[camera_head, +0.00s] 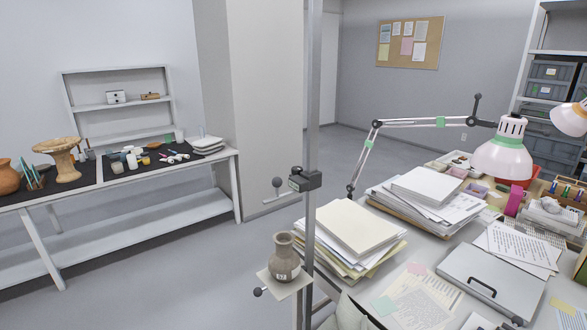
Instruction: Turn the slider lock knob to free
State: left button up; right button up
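A tall grey upright post (313,100) stands in the middle of the view. A dark slider block (306,180) sits on it, with a thin horizontal arm and a grey round-headed knob (277,182) to its left. Lower on the post, a small pale platform (299,285) carries an upright brown-grey jar (283,258) with a small label. A dark round knob (258,292) sticks out left of this platform. I cannot tell which knob is the slider lock, or whether it is locked. Neither of my grippers is in view.
Right of the post, a desk holds paper stacks (360,232), a grey case (490,281) and a jointed lamp (503,157). At left, a workbench (130,224) holds pottery and small tools. Open floor (225,270) lies between them.

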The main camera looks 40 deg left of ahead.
aim_at(296, 170)
jog(key=k, duration=0.45)
jog(key=u, duration=2.1)
jog(key=i, duration=3)
jog(key=z, duration=4.5)
